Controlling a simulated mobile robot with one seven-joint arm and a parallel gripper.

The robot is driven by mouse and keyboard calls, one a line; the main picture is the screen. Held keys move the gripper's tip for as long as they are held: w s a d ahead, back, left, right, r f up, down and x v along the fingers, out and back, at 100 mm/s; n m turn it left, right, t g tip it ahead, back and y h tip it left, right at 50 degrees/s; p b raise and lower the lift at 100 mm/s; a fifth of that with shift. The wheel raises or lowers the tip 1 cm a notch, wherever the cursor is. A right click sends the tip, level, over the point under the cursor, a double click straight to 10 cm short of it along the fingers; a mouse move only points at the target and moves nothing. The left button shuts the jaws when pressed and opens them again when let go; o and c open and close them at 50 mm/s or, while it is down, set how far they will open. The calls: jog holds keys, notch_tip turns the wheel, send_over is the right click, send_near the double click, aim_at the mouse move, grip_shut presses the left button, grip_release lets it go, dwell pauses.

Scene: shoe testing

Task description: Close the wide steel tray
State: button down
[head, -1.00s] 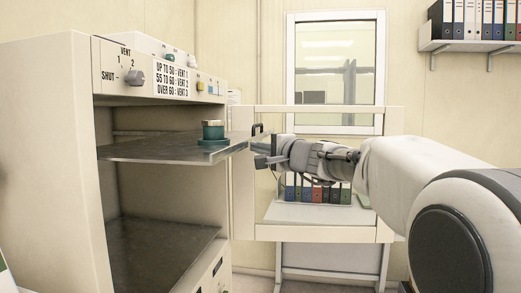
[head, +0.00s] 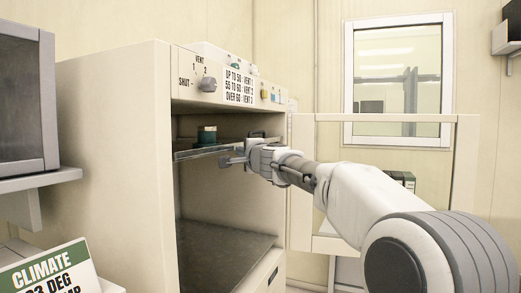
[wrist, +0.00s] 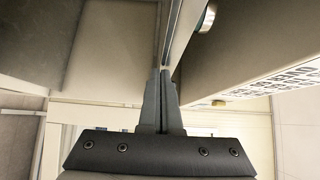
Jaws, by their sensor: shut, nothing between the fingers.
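The wide steel tray (head: 192,154) is the upper shelf of the cream cabinet. Its front edge lies about at the cabinet's opening. A teal round weight (head: 207,135) stands on the tray. In the wrist view the shut fingertips (wrist: 160,73) meet the end of the tray, seen edge-on (wrist: 174,35). I cannot tell whether they press on it.
The cabinet (head: 115,140) has its door (head: 300,185) swung open on the right. A lower steel shelf (head: 220,250) sits inside. A vent knob (head: 207,84) is on the panel above. A climate sign (head: 45,270) and a grey box (head: 25,100) stand at left.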

jog(key=shift+w+a, duration=0.15)
jog(key=shift+a, duration=0.4)
jog(key=shift+w+a, duration=0.15)
jog(key=shift+a, duration=0.35)
